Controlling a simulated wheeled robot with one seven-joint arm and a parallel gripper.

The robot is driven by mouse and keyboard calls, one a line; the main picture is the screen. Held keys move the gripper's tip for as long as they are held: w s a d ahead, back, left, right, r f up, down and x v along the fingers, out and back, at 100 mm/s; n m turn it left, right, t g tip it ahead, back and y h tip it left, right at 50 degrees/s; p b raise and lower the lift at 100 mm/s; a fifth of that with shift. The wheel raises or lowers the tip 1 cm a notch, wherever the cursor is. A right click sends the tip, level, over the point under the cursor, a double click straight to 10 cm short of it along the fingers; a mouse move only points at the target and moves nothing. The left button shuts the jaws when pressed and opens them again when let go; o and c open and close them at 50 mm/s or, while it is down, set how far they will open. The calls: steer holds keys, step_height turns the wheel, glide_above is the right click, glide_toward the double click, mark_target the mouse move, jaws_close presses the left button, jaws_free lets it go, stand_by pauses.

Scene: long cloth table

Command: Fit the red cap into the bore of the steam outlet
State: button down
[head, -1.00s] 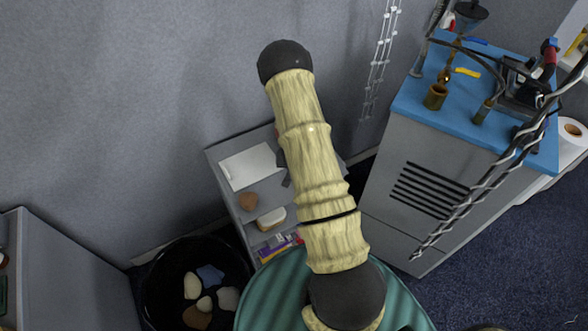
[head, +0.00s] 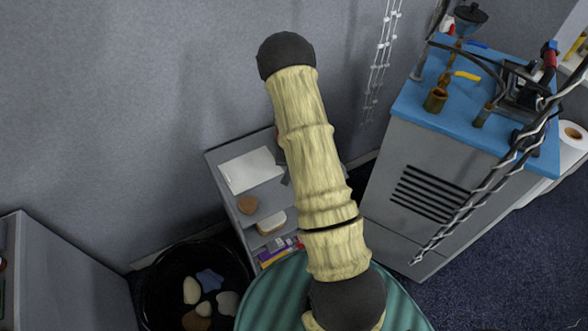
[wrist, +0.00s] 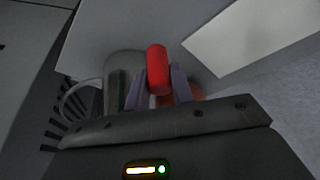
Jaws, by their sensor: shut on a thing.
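The red cap (wrist: 157,66) is a short red cylinder. In the wrist view it stands between the two purple-grey fingers of my gripper (wrist: 157,88), which is shut on it. I cannot tell whether either is the steam outlet, and no bore is clear in the wrist view.
A grey shelf unit holds a white sheet (head: 250,169), a brown round thing (head: 248,204) and a pale block (head: 271,221). A grey mug-like thing (wrist: 122,65) is close behind the fingers. A black bin (head: 160,270) stands at lower left. Cables cross the blue top (head: 420,105).

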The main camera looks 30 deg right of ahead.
step_height(320, 180, up, 15)
steer(key=b, duration=0.1)
steer(key=shift+f, duration=0.15)
stand_by(0.8)
